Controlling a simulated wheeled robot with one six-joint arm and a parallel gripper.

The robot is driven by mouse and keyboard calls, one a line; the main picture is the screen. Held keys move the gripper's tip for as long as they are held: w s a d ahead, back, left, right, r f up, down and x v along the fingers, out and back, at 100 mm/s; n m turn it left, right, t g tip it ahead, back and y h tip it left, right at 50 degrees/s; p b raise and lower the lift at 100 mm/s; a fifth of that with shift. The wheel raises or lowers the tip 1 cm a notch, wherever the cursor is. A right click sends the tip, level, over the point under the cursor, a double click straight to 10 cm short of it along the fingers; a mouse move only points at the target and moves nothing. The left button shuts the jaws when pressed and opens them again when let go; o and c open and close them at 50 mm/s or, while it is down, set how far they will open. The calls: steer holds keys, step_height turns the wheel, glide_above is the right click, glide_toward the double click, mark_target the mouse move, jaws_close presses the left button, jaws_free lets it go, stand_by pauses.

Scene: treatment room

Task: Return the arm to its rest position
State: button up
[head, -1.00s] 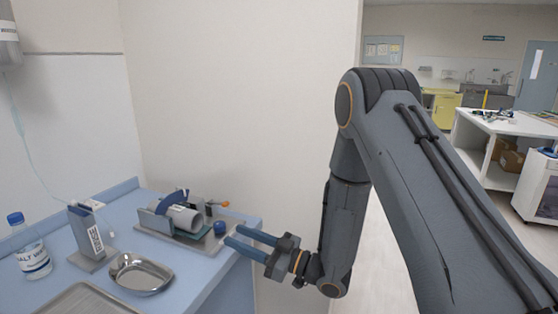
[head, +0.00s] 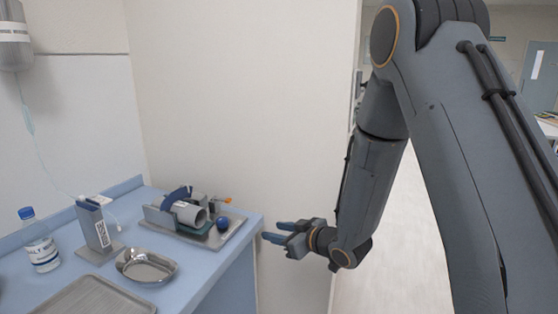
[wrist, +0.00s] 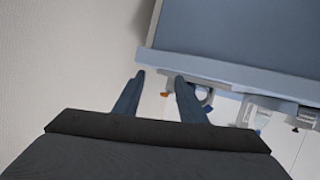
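My gripper (head: 274,233) is off the right edge of the blue counter (head: 205,269) in the head view, apart from it. My arm is folded on the right side of that view. In the wrist view my gripper (wrist: 158,82) shows two blue fingers with a gap between them and nothing held. The blue counter edge (wrist: 230,73) lies beyond the fingertips there.
On the counter are a metal tray with a grey cylinder device (head: 190,212), a steel kidney dish (head: 147,265), a salt water bottle (head: 40,246), a grey labelled holder (head: 95,230) and a flat tray (head: 98,297). A cream wall (head: 240,100) stands behind.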

steer(key=s+d+m+g+h, duration=0.25)
steer(key=s+d+h, duration=0.2)
steer(key=d, duration=0.35)
steer(key=s+d+m+g+h, duration=0.1)
steer(key=s+d+m+h, duration=0.3)
steer(key=d, duration=0.5)
steer(key=s+d+m+g, duration=0.1)
steer(key=s+g, duration=0.2)
steer(key=s, duration=0.6)
steer(key=s+d+r+m+g+h, duration=0.1)
steer(key=s+d+m+g, duration=0.1)
steer(key=s, duration=0.8)
steer(key=shift+r+g, duration=0.2)
steer(key=shift+g, duration=0.35)
steer(key=shift+s, duration=0.1)
